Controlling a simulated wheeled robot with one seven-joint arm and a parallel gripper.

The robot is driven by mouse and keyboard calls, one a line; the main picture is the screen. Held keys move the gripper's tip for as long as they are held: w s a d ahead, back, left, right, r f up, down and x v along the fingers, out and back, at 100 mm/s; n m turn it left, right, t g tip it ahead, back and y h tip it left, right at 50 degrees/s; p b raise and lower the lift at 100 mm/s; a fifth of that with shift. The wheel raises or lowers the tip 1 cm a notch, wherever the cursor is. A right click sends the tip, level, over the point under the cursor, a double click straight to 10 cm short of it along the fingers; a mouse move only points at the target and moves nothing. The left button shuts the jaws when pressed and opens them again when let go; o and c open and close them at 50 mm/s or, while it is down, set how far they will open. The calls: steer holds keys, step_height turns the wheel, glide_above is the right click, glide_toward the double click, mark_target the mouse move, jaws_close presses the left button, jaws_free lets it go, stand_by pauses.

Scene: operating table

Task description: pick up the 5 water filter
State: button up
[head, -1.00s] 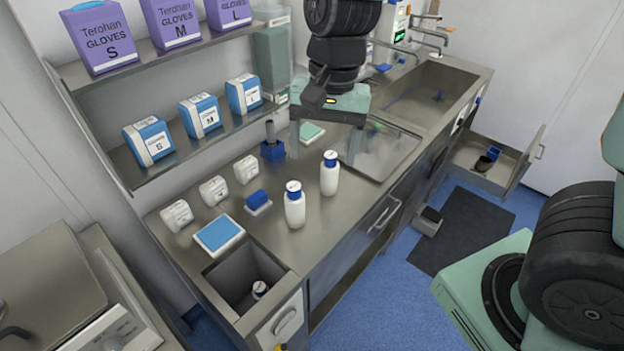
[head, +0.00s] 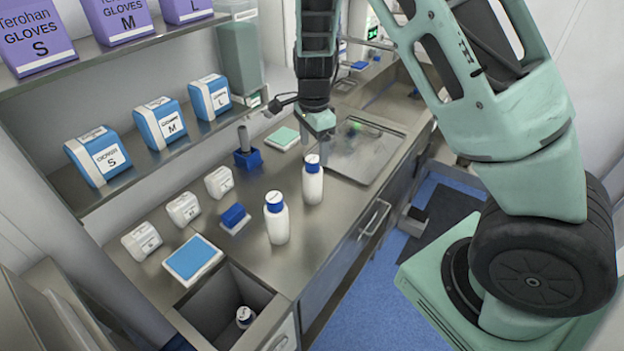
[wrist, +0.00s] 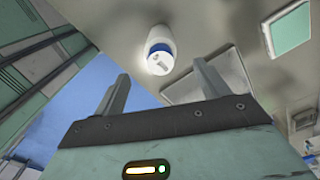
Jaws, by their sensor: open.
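No number 5 or water filter label is legible, so I cannot tell which object it names. Two white bottles with blue caps stand upright on the steel counter: a nearer bottle (head: 277,222) and a farther bottle (head: 313,186). My gripper (head: 318,143) is open and empty, just above and behind the farther bottle in the head view. In the wrist view, one white bottle with a blue-ringed cap (wrist: 159,52) shows beyond and between the open fingers (wrist: 160,78), apart from them. A third bottle (head: 245,315) stands in the counter's recessed bin.
Small white containers (head: 184,208), a blue block (head: 234,216) and a blue-topped pad (head: 192,260) lie left of the bottles. A shelf with glove boxes (head: 160,122) overhangs the counter's back. A steel tray (head: 352,150) lies beyond the farther bottle.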

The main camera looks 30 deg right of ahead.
mark_target(312, 168)
steer(key=shift+w+a+f+p, duration=0.1)
steer(key=shift+f+p, duration=1.1)
steer(key=shift+f, duration=2.6)
steer(key=c, duration=1.1)
